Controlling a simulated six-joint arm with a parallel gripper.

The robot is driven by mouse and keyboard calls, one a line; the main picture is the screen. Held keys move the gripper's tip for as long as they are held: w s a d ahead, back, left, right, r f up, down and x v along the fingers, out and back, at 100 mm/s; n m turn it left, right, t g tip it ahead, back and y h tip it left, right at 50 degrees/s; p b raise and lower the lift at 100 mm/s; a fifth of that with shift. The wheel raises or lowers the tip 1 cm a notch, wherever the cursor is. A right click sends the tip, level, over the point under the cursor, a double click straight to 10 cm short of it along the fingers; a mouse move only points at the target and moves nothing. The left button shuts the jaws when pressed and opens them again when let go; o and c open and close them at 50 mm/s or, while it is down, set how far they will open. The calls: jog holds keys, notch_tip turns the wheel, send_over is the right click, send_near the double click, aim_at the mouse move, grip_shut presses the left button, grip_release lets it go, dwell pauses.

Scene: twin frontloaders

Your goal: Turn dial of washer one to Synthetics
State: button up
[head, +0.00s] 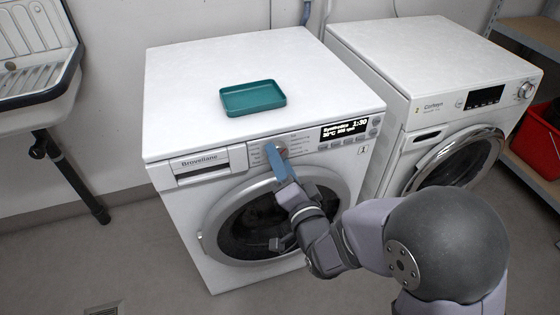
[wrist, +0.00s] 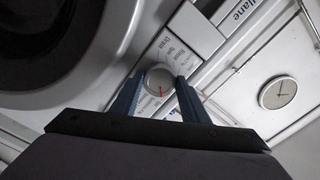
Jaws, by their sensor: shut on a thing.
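Washer one (head: 200,225) is the left white front-loader, marked Brovellane and with a "1" on its panel. Its display (head: 344,129) reads Synthetics, 30°C, 800 rpm and 1:30, in small text. My gripper (head: 276,152) is at the front panel, its blue fingers around the dial. In the wrist view the dial (wrist: 160,80) is a round light knob with a red mark, held between the two fingers (wrist: 158,88). Printed programme words ring it, partly hidden by the fingers. In the head view the fingers cover most of the dial.
A teal tray (head: 252,97) lies on top of washer one. A second white washer (head: 425,85) stands at the right, and a red crate (head: 538,140) sits on a shelf beyond it. A sink (head: 38,50) is at the left. The floor in front is clear.

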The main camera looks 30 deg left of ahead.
jog(key=shift+f, duration=0.1)
jog(key=o, duration=1)
jog(key=shift+o, duration=0.2)
jog(key=shift+s+d, duration=0.1)
jog(key=p+v, duration=0.7)
jog(key=p, duration=0.4)
jog(key=shift+d, duration=0.1)
